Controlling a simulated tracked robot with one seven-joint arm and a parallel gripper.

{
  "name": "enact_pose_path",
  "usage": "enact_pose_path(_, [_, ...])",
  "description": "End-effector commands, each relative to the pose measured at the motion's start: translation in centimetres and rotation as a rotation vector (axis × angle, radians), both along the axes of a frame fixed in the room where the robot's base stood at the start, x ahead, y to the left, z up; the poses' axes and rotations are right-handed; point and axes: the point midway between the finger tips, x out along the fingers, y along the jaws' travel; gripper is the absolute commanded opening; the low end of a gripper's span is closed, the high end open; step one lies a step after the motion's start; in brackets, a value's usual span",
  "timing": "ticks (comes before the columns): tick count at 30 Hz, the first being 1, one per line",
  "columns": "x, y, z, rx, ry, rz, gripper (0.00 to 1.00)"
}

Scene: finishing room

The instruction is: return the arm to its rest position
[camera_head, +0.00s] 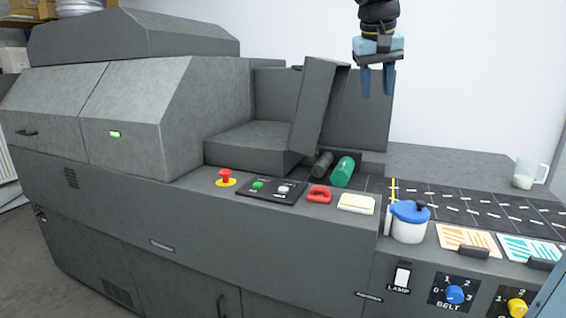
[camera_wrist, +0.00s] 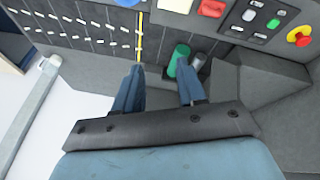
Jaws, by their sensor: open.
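My gripper (camera_head: 377,82) hangs from the top of the head view with its blue fingers pointing down. It is above the grey machine (camera_head: 150,110), in front of the white wall and apart from everything below. In the wrist view my gripper (camera_wrist: 158,85) shows two blue fingers with a gap between them and nothing held. Below it are a green roller (camera_head: 343,171) and a dark roller (camera_head: 322,164), beside a raised dark flap (camera_head: 318,105). The green roller also shows in the wrist view (camera_wrist: 180,54), close to one finger in the picture.
A red emergency button (camera_head: 226,177), a red handle-like piece (camera_head: 319,194) and a cream block (camera_head: 356,203) are on the front ledge. A blue-lidded pot (camera_head: 408,222) stands by the dark belt (camera_head: 460,208). A clear cup (camera_head: 528,174) stands at far right. Space around the gripper is free.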

Motion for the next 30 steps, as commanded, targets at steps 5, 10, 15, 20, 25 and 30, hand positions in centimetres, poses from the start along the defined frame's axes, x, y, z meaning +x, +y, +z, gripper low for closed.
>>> enact_pose_path(5, [-5.4, -1.2, -3.3, 0.045, -0.024, 0.024, 0.4])
enact_pose_path(10, [-10.2, -1.8, -6.9, 0.085, -0.052, 0.042, 0.4])
enact_pose_path(15, [-15.0, -2.2, -11.2, 0.12, -0.084, 0.054, 0.4])
enact_pose_path(20, [-18.9, -2.3, -15.4, 0.15, -0.114, 0.058, 0.4])
enact_pose_path(25, [-21.6, -2.3, -18.7, 0.168, -0.138, 0.057, 0.4])
enact_pose_path(30, [-22.5, -2.9, -20.0, 0.174, -0.149, 0.056, 0.4])
